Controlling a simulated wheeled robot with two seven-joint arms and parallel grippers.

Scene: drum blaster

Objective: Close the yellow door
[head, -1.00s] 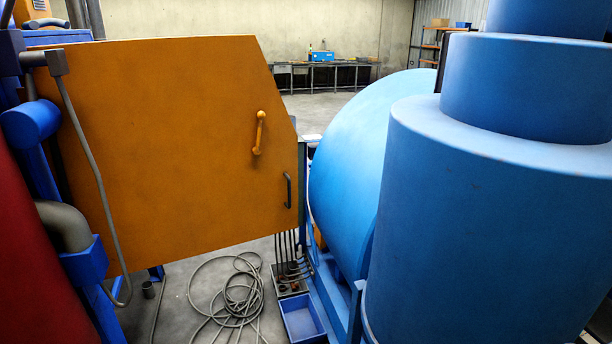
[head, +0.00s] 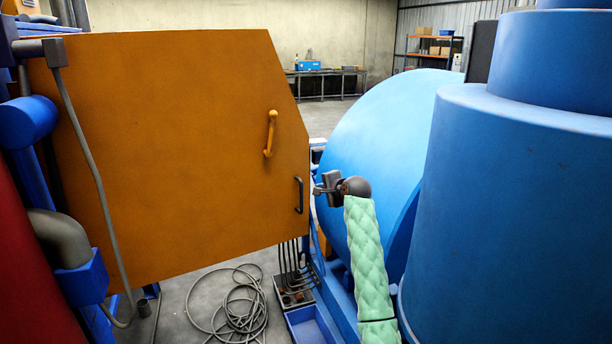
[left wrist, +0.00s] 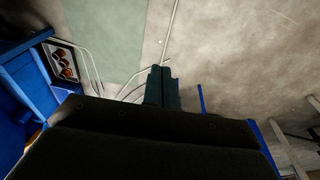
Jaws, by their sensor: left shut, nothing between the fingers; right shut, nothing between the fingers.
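The yellow-orange door (head: 170,150) fills the left half of the head view, its flat face towards me. It carries a yellow handle (head: 270,133) and, near its right edge, a dark handle (head: 299,195). My right gripper (head: 318,188) is shut and empty, just right of the dark handle, in front of the blue drum; I cannot tell whether it touches the door edge. My left gripper (left wrist: 162,88) shows in the left wrist view, shut and empty, above the floor. It is not in the head view.
A large blue drum (head: 375,140) and a blue cylinder (head: 510,220) fill the right side. A coiled hose (head: 235,310) lies on the floor below the door. A blue bin (head: 308,325) stands beside it. A grey pipe (head: 85,150) hangs before the door's left part.

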